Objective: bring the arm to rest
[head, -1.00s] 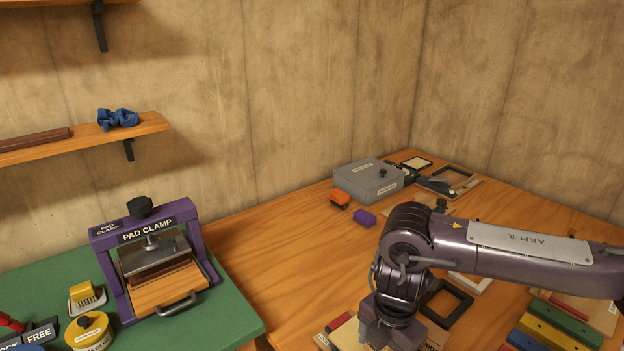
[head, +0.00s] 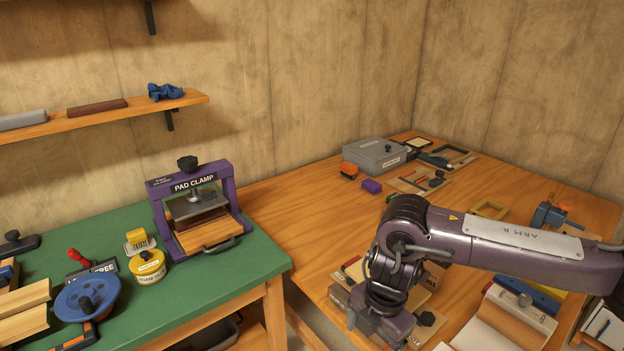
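My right arm (head: 520,243), marked ARM R, comes in from the right above the wooden table (head: 300,205). Its wrist bends down, and my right gripper (head: 380,328) points down near the bottom edge of the head view. The fingertips do not show clearly, so I cannot tell whether they are open or whether they touch anything. My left arm and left gripper are not in view.
A green bench (head: 215,293) at the left carries a purple pad clamp (head: 160,222), a yellow tin (head: 147,266) and a blue wheel (head: 88,298). A grey box (head: 374,157) stands at the back. Boards and frames lie around my wrist. The table's left middle is clear.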

